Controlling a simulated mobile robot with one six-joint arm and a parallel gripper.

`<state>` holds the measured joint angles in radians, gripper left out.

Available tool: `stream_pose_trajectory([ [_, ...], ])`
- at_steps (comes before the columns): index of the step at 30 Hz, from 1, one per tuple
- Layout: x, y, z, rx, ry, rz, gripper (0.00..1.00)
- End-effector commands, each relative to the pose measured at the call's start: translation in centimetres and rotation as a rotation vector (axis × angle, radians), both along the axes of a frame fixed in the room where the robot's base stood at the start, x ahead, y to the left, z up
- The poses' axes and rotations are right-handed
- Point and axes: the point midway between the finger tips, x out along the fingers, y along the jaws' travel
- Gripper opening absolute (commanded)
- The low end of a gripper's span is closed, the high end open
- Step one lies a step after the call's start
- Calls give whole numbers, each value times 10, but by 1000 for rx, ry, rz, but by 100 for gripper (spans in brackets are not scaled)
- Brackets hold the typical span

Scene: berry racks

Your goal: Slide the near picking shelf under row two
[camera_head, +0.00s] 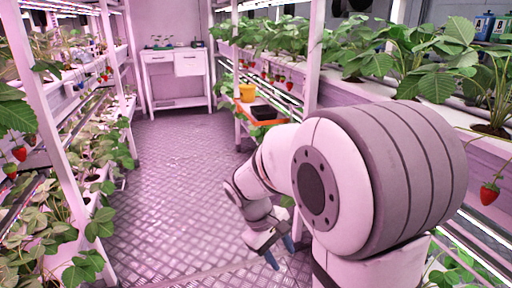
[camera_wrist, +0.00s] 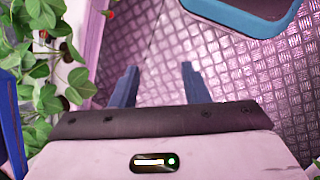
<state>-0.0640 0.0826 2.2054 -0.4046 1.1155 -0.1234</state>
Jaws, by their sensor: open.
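My gripper (camera_head: 281,252) hangs low over the floor in the head view, in front of the right-hand rack. Its two blue fingers stand apart with nothing between them, also in the wrist view (camera_wrist: 157,72). An orange-edged shelf (camera_head: 270,123) sticks out low from the right-hand rack, beyond my arm. It bears a dark tray (camera_head: 263,112) and a yellow pot (camera_head: 247,92). My arm hides part of this area. I cannot tell for sure whether this is the near picking shelf. My gripper is apart from it.
Planted racks line both sides, with strawberry plants at the left (camera_head: 100,225). A patterned metal floor (camera_head: 175,155) runs clear to a white cabinet (camera_head: 175,78) at the back. A blue-rimmed dark object (camera_wrist: 245,15) lies at the top right of the wrist view; leaves (camera_wrist: 50,75) are at left.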

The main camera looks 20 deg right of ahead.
Motion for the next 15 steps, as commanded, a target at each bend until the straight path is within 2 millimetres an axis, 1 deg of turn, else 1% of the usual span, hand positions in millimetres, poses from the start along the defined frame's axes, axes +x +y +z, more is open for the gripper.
stream_pose_trajectory([
  [1, 17, -7, 23, -51, 60, 56, 42],
  [3, 38, -18, 35, -122, 134, 132, 42],
  [5, 57, -27, 44, -185, 197, 196, 42],
  [9, 102, -45, 62, -332, 342, 340, 42],
  [14, 153, -58, 75, -504, 505, 496, 42],
  [15, 166, -60, 78, -549, 543, 533, 42],
])
